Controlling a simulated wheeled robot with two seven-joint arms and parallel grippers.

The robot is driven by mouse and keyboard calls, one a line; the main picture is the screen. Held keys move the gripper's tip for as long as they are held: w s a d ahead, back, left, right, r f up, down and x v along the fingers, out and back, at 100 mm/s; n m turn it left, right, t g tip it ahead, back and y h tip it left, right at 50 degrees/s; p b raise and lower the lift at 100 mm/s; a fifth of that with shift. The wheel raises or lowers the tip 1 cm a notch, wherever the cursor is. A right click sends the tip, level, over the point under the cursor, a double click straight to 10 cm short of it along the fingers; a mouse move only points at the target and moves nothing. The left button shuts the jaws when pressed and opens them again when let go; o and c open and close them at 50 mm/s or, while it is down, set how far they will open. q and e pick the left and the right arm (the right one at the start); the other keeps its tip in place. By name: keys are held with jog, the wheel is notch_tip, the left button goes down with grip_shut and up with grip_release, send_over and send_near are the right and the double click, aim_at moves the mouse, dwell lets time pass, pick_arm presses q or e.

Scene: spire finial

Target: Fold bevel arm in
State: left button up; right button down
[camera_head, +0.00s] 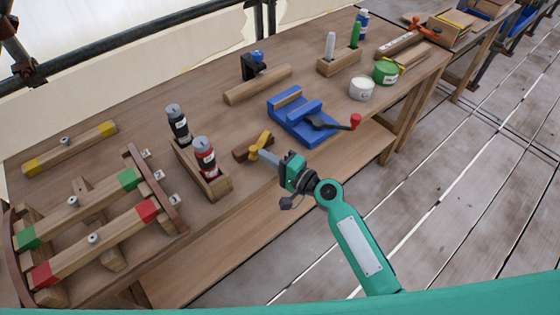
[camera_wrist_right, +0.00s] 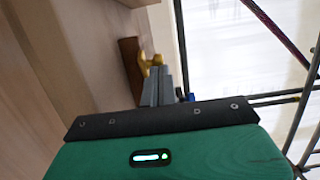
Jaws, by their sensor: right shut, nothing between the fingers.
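The bevel lies on the bench with a dark wooden stock (camera_head: 240,152) and a yellow arm (camera_head: 262,141) that stands out from it at an angle. In the right wrist view the stock (camera_wrist_right: 129,62) and the yellow arm (camera_wrist_right: 152,58) show just beyond my fingers. My right gripper (camera_head: 264,154) is shut and empty, its grey fingertips right at the yellow arm. I cannot tell if they touch it. The fingers also show in the wrist view (camera_wrist_right: 158,80) and hide part of the arm. My left gripper is not in view.
A wooden tray (camera_head: 216,189) with a black bottle (camera_head: 178,123) and a red bottle (camera_head: 205,158) stands left of the bevel. A blue vise (camera_head: 291,122) with a red-knobbed handle (camera_head: 355,121) is to its right. A wooden bar (camera_head: 257,86) lies behind. The bench's front edge is close.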

aim_at(252, 152)
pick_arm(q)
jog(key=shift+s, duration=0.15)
pick_arm(e)
jog(key=shift+w+a, duration=0.15)
jog(key=shift+a, duration=0.05)
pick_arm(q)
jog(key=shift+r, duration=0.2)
pick_arm(e)
jog(key=shift+a, duration=0.15)
